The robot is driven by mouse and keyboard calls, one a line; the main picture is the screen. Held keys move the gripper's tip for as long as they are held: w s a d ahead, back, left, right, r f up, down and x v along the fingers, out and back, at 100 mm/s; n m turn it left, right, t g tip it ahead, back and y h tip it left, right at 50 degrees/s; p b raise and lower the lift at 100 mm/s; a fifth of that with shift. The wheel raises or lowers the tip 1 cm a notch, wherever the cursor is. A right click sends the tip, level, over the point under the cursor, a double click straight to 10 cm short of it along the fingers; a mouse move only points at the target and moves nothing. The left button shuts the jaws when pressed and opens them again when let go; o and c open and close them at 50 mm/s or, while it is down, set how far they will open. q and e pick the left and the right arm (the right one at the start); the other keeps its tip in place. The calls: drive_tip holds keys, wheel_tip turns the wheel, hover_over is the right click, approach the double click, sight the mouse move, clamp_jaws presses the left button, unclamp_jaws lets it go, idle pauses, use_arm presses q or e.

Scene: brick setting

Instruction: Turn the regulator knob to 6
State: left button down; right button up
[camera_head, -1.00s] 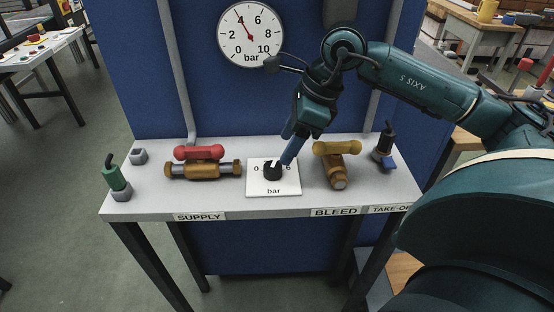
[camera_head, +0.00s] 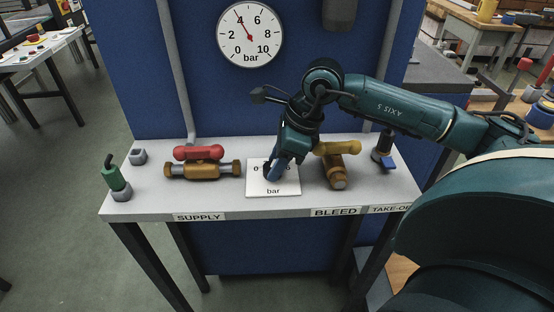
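The regulator knob (camera_head: 266,169) is small and black on a white square dial plate (camera_head: 273,189) marked "bar", with 0 at its left. My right gripper (camera_head: 271,175) is down at the knob, its blue fingers in front of it and hiding most of it. I cannot tell whether the fingers are shut on the knob or where the knob points. The round gauge (camera_head: 250,34) on the blue panel has its red needle near 4. My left gripper is not in view.
On the grey bench (camera_head: 220,203), a red-handled supply valve (camera_head: 200,163) stands left of the plate. A black take-off fitting (camera_head: 384,146) is farther right, a green fitting (camera_head: 113,177) far left.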

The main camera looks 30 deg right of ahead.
drive_tip(key=c, duration=0.5)
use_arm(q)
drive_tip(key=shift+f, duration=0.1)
